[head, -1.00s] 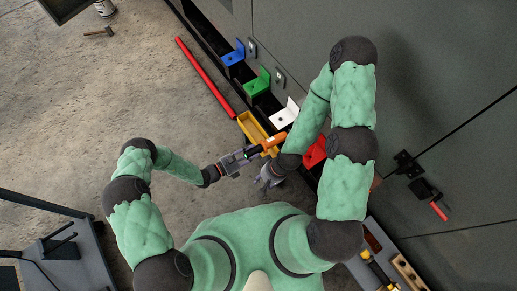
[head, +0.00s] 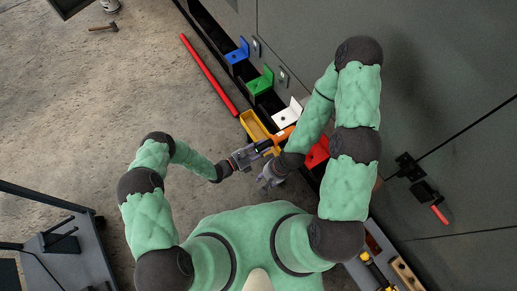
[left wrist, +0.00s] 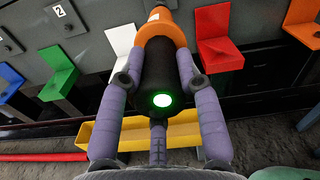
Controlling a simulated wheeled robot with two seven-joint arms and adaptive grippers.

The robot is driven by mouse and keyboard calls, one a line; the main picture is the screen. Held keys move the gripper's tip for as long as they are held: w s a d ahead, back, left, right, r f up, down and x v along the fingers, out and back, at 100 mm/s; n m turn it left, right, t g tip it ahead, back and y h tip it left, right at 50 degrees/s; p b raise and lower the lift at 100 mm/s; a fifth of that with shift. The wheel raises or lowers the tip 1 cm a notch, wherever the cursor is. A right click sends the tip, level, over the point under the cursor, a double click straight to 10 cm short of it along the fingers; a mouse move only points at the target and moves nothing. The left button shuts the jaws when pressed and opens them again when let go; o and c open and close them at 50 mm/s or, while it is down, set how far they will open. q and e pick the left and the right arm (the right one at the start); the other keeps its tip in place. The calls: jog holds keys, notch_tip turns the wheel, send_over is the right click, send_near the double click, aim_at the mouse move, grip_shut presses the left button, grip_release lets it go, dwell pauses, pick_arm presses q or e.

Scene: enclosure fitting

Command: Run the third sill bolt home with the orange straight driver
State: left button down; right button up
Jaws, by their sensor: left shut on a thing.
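The orange straight driver (head: 279,139) is held by my left gripper (head: 247,155), beside the row of coloured brackets. In the left wrist view the fingers are shut around the driver's black grip (left wrist: 158,75), which has a lit green ring at its end; its orange part points away from me. The white bracket (head: 286,112) stands just past the driver in the head view and left of it in the left wrist view. The driver's tip and the sill bolts cannot be made out. My right gripper (head: 270,178) is low, near the driver; its jaw state is unclear.
A yellow tray (head: 250,123) lies against the dark sill. Blue (head: 237,55), green (head: 260,82) and red (head: 317,153) brackets line it; an orange bracket (left wrist: 302,22) shows too. A red bar (head: 208,75) lies on the floor. Open floor is at left.

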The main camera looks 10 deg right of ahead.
aim_at(272, 140)
pick_arm(q)
jog(key=shift+x, duration=1.25)
jog(key=shift+r, duration=0.4)
jog(key=shift+b+x, duration=0.55)
jog(key=shift+x, duration=0.55)
dwell(4.1)
jog(key=shift+w+a, duration=0.1)
jog(key=shift+a, duration=0.05)
